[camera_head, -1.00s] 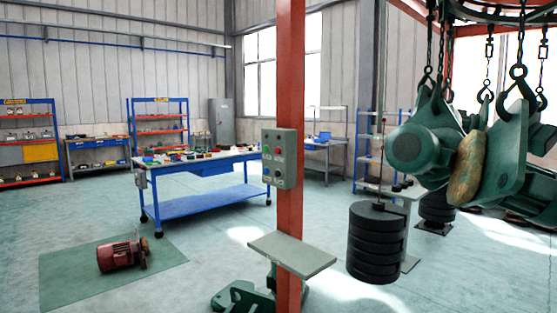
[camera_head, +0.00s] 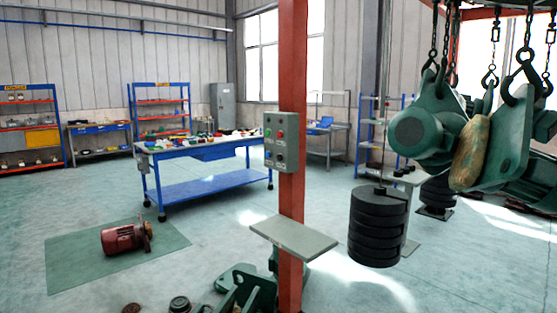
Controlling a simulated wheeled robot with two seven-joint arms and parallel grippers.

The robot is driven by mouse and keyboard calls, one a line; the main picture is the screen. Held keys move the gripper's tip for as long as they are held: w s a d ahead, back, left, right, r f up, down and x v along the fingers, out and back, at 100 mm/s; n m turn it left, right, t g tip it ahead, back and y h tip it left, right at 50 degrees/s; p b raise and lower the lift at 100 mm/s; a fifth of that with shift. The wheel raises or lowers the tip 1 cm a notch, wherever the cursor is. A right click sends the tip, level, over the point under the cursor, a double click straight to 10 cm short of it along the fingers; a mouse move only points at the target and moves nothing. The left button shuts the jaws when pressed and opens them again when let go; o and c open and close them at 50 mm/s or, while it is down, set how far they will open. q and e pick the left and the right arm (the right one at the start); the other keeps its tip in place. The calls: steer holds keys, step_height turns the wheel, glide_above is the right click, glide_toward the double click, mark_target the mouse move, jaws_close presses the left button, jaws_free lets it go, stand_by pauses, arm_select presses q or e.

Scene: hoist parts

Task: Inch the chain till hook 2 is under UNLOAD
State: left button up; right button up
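A push-button control box (camera_head: 281,141) with red and green buttons is mounted on a red post (camera_head: 292,200). Several dark hooks hang on chains at the upper right. One large hook (camera_head: 525,72) carries a green plate-like part (camera_head: 500,150), and another hook (camera_head: 489,78) hangs to its left, farther back. A green motor-like part (camera_head: 420,135) also hangs there. I cannot tell which hook is hook 2. No UNLOAD sign is readable. Neither of my grippers is in view.
A grey shelf plate (camera_head: 293,238) sticks out from the post. A stack of black round weights (camera_head: 378,228) hangs right of it. A blue workbench (camera_head: 205,185) stands behind, and a red motor (camera_head: 124,239) lies on a green mat (camera_head: 75,262). Green parts (camera_head: 245,288) lie at the post's foot.

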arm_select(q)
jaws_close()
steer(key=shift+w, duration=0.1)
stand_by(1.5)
